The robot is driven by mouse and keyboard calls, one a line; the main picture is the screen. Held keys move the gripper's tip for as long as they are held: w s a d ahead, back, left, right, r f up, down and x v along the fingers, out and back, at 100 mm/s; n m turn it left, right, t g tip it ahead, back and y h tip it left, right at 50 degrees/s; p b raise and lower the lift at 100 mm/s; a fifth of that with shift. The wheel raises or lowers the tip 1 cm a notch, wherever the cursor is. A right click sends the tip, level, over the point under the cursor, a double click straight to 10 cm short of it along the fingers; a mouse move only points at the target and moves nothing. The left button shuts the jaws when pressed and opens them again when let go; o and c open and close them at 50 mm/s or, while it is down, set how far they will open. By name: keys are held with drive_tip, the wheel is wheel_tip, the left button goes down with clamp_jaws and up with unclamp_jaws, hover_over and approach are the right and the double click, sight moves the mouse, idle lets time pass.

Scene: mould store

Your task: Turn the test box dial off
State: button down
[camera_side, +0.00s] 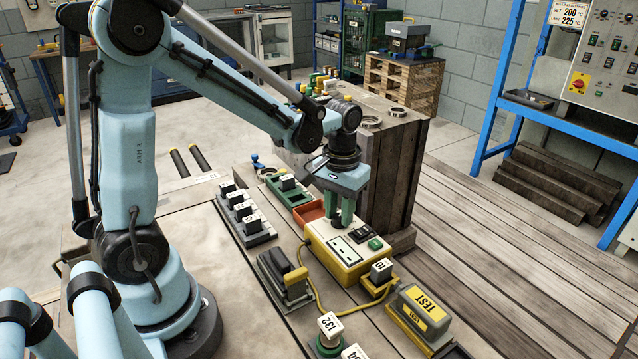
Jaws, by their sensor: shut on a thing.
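The test box (347,275) is a yellow case with a pale top panel, standing on the bench in the middle of the camera_side view.
A yellow cable (313,288) runs from the box past a black and grey block (285,275). An orange tray (307,212) lies behind. A wooden block (392,165) stands close behind my gripper.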

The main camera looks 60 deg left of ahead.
sight(339, 217)
drive_tip(key=n, duration=1.3)
drive_tip(key=shift+n, duration=0.3)
idle(0.4)
drive_tip(key=c, duration=0.8)
unclamp_jaws()
drive_tip(key=shift+c, duration=0.2)
drive_tip(key=shift+r, duration=0.15)
wheel_tip(339, 217, up, 12)
